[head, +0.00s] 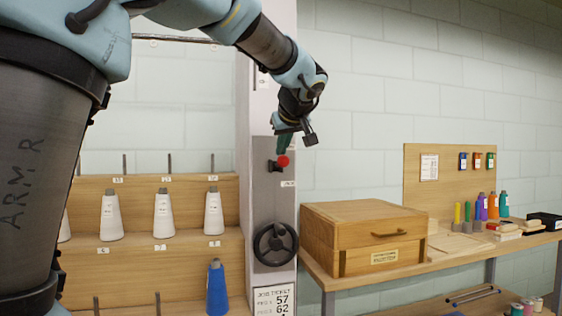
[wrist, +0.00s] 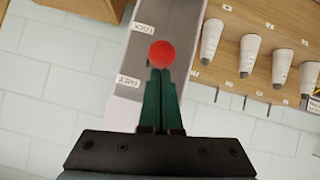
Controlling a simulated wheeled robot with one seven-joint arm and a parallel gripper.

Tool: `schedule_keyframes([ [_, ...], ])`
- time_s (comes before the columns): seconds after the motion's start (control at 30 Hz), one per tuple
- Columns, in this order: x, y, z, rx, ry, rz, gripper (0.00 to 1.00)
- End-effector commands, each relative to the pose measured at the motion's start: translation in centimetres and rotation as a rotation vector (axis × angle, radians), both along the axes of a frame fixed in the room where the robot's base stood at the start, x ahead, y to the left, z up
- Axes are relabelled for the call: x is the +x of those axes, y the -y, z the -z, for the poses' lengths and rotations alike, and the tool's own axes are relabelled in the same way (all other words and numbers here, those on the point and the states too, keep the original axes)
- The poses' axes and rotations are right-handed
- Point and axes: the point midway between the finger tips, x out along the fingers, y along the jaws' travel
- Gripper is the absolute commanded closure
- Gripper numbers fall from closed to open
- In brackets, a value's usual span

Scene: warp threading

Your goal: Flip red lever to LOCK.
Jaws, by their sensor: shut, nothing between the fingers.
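The red ball knob of the lever (head: 282,161) stands out from the grey panel on the white column in the head view. It also shows in the wrist view (wrist: 161,53), just beyond my fingertips. My gripper (head: 283,146) is right above the knob in the head view. In the wrist view its green fingers (wrist: 160,76) are shut together and empty, with the tips at the knob's edge; I cannot tell whether they touch. The LOCK label (wrist: 143,30) and the FREE label (wrist: 128,81) appear upside down, with the knob between their levels. The lever's shaft is mostly hidden.
A black handwheel (head: 275,244) sits below the lever on the column. Shelves with white cones (head: 162,214) and a blue cone (head: 217,288) stand left. A wooden box (head: 365,237) stands on the bench to the right.

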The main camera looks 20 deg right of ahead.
Motion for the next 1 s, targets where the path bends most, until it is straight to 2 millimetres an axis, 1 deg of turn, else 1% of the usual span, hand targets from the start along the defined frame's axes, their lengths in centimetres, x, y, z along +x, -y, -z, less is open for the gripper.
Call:
schedule_keyframes([
  [0.03,-0.1,0.0,1.4,-0.006,0.019,0.002,1.0],
  [1.0,-1.1,-0.1,5.2,-0.051,0.398,0.001,1.0],
])
